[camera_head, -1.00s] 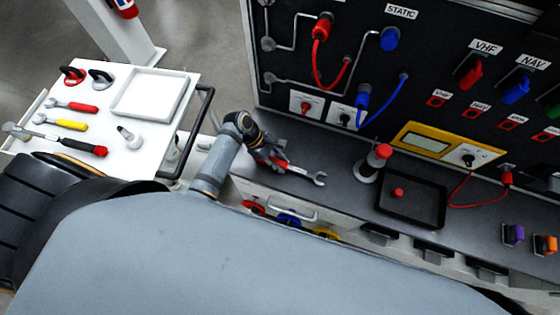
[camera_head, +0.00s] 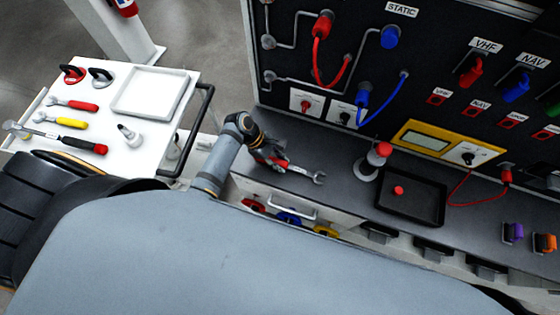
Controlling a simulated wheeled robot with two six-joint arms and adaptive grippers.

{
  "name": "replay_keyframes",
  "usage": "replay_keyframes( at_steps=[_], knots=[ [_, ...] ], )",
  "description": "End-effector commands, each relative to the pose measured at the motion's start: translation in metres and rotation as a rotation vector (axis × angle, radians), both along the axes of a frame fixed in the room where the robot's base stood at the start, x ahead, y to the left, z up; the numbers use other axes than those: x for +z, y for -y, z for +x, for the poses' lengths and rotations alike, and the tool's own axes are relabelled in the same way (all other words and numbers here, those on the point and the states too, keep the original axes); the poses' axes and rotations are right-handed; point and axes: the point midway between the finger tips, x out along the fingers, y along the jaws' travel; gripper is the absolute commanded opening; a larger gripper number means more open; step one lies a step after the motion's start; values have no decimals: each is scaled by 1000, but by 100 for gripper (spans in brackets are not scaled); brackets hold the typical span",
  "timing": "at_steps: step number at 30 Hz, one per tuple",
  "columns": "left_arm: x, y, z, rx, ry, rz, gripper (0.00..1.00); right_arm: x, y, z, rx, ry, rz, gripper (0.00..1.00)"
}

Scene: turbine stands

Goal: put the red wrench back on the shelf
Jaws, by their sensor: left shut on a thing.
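My left gripper (camera_head: 268,157) is at the left end of the dark shelf (camera_head: 345,200) below the black panel. It is shut on the red wrench (camera_head: 300,169), whose open steel jaw points right, over the shelf. The gripper's body hides the wrench's other end. I cannot tell whether the wrench touches the shelf surface. My right gripper is out of view.
A black tray (camera_head: 440,206) and a red-topped grey part (camera_head: 366,172) stand on the shelf to the right. A white cart (camera_head: 185,90) at left carries another red-handled wrench (camera_head: 72,105), a yellow one (camera_head: 60,122) and a hammer (camera_head: 55,138). Hoses (camera_head: 318,65) hang from the panel.

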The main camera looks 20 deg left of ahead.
Motion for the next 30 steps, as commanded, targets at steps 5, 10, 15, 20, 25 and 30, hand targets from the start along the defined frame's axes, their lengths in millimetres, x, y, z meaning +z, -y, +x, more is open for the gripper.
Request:
replay_keyframes(
  at_steps=[5,10,15,20,25,30],
  knots=[
    [-2,0,-1,0,-4,1,34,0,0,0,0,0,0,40],
    [-2,0,-2,0,-5,2,52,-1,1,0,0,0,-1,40],
    [-2,0,-2,-1,-4,2,52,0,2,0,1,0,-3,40],
    [-2,-1,-2,-1,-4,2,60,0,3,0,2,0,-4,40],
    [-2,0,-1,-1,-4,2,60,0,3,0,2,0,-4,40],
    [8,-4,-1,0,-4,3,60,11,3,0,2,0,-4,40]
  ],
)
